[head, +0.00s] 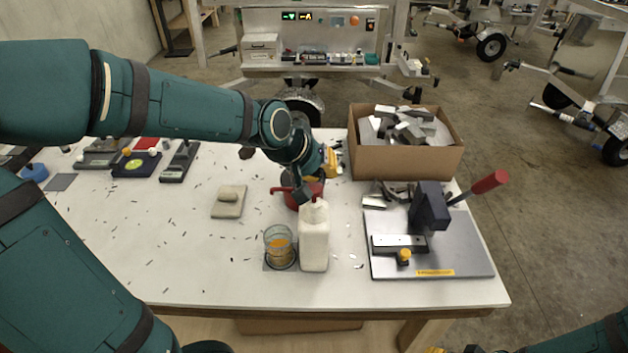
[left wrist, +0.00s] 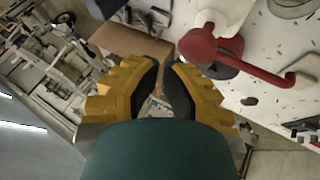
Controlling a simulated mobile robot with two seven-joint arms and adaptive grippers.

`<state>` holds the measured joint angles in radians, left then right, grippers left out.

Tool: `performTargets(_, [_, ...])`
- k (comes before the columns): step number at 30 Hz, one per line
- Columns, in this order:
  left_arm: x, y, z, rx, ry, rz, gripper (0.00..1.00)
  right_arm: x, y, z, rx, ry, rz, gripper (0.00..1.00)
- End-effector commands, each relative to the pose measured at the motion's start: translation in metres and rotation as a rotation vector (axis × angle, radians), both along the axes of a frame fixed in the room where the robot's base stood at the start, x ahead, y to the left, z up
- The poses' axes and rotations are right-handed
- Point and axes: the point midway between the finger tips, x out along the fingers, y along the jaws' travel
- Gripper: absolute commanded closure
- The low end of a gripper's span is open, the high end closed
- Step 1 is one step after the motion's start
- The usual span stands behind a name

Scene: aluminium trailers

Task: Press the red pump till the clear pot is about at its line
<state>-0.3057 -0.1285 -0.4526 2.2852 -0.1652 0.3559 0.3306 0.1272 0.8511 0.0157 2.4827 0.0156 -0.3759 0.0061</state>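The red pump (head: 281,190) shows just above the top of a white bottle (head: 314,244), its spout pointing left. My left arm partly hides it. In the left wrist view the red pump (left wrist: 203,48) is right of my fingertips, its spout reaching right. The clear pot (head: 279,236) stands left of the bottle with amber liquid in its lower part; its line is too small to make out. My left gripper (head: 325,168) is by the pump; its yellow fingers (left wrist: 164,68) are nearly together with nothing between them. Contact with the pump cannot be told. Only a sliver of my right gripper (head: 440,350) shows.
A cardboard box (head: 407,160) of metal offcuts is behind right. A grey plate with a red-handled press (head: 430,207) stands at right. A beige block (head: 229,201) lies left. The front-left tabletop is clear except for shavings.

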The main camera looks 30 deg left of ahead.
Motion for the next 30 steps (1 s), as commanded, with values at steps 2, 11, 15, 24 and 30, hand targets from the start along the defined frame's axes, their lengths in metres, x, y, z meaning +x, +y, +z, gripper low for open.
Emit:
performTargets(2, [0.0,0.0,0.001,0.0,0.0,0.0,1.0,0.0,0.0,0.001,0.0,0.0,0.0,0.53])
performTargets(11, [0.0,0.0,0.003,0.0,-0.001,0.0,1.0,0.0,0.0,0.002,0.0,0.0,0.0,0.53])
performTargets(15, [0.0,0.0,0.013,0.0,-0.002,0.0,1.0,0.0,0.0,0.011,0.0,0.0,0.0,0.53])
performTargets(24, [0.001,0.0,0.041,0.0,-0.003,0.001,1.0,0.0,0.0,0.035,0.0,0.0,0.0,0.53])
performTargets(30, [0.001,0.0,0.053,0.0,-0.003,0.001,1.0,0.0,0.0,0.045,0.0,0.0,0.0,0.53])
